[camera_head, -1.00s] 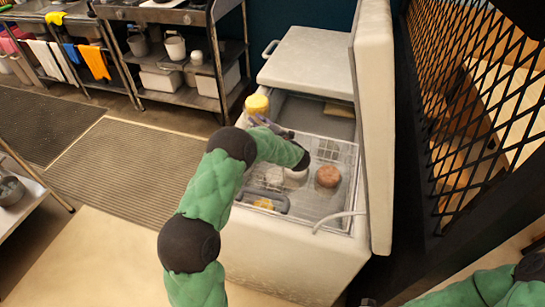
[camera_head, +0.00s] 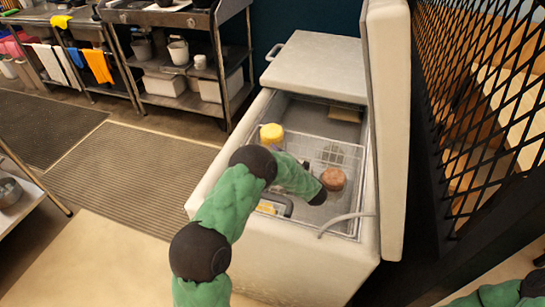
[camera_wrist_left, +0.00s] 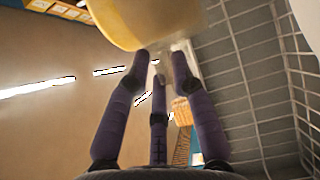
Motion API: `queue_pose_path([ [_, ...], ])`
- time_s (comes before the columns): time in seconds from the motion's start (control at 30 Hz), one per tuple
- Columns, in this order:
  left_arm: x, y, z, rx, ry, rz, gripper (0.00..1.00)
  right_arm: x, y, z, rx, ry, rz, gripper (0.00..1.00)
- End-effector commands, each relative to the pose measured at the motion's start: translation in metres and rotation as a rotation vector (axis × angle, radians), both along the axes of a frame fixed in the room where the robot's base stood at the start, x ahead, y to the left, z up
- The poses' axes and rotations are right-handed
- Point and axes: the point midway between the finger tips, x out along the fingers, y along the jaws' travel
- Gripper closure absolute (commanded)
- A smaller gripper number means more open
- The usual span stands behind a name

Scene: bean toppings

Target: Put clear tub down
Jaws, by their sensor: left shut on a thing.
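The clear tub (camera_head: 272,146) has a yellow lid (camera_head: 271,131) and sits upright at the left side of the open freezer, within or just above its opening. My left arm covers much of the area below it. In the left wrist view the yellow part (camera_wrist_left: 150,22) fills the top, with a clear part below it at the fingertips. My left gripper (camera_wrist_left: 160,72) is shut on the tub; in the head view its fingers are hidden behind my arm. I cannot tell whether the tub touches anything below. My right gripper is out of view.
The open chest freezer (camera_head: 235,253) has its lid raised at the right. A wire basket (camera_head: 345,150) inside holds a brown round item (camera_head: 333,179) and a yellow item (camera_head: 266,207). The wire wall is close to the gripper. A metal mesh partition (camera_head: 490,100) stands at the right.

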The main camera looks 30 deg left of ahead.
Motion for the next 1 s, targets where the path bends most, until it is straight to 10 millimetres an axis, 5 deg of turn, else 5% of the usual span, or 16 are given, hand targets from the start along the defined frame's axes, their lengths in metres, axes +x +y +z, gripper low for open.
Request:
queue_pose_path([
  [0.9,0.001,0.001,-0.013,0.002,-0.002,0.000,1.00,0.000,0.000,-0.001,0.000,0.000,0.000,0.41],
  [0.93,0.000,0.000,-0.015,0.001,0.004,-0.001,0.67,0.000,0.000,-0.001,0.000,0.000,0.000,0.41],
  [1.0,0.000,0.000,-0.016,0.000,0.005,-0.001,0.52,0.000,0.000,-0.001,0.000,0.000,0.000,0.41],
])
